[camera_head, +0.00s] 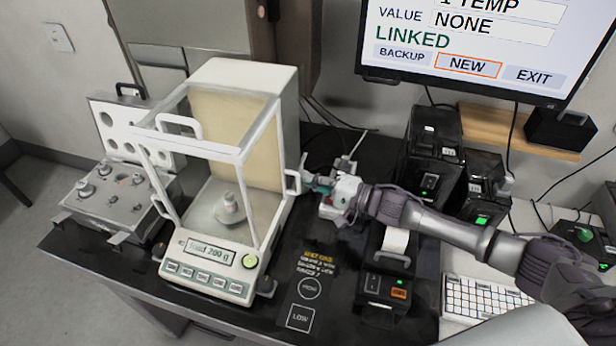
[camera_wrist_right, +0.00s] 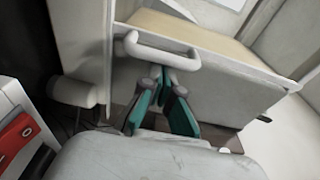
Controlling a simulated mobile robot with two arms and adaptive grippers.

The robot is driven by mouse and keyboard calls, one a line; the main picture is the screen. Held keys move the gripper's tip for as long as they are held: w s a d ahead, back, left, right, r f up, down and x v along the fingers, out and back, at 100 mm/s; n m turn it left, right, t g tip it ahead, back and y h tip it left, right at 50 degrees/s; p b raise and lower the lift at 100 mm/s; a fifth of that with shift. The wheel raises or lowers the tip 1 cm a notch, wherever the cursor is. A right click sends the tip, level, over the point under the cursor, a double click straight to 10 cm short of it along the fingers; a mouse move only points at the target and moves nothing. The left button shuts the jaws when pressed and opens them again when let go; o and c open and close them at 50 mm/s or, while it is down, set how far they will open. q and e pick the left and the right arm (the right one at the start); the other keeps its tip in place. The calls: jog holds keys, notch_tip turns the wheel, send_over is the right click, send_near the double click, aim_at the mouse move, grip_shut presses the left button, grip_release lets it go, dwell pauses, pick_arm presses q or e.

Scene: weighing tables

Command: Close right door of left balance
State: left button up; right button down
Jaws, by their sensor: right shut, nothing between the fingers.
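The balance (camera_head: 226,265) stands on the dark table at left, a white framed draft shield with a keypad and a display reading "load 200 g". My right gripper (camera_head: 312,183) is shut and empty just right of this handle. In the wrist view its teal fingertips (camera_wrist_right: 163,84) are close to the handle; contact cannot be told. My left gripper is not in view.
A weight case (camera_head: 112,205) with an open lid stands left of the balance. A small printer (camera_head: 385,285), black devices (camera_head: 432,150) and a keyboard (camera_head: 480,305) are at right. A monitor (camera_head: 460,45) is above.

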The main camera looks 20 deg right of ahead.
jog(key=s+a+p, duration=0.2)
jog(key=s, duration=0.1)
jog(key=shift+s+a, duration=0.1)
jog(key=shift+s, duration=0.15)
jog(key=shift+w, duration=0.1)
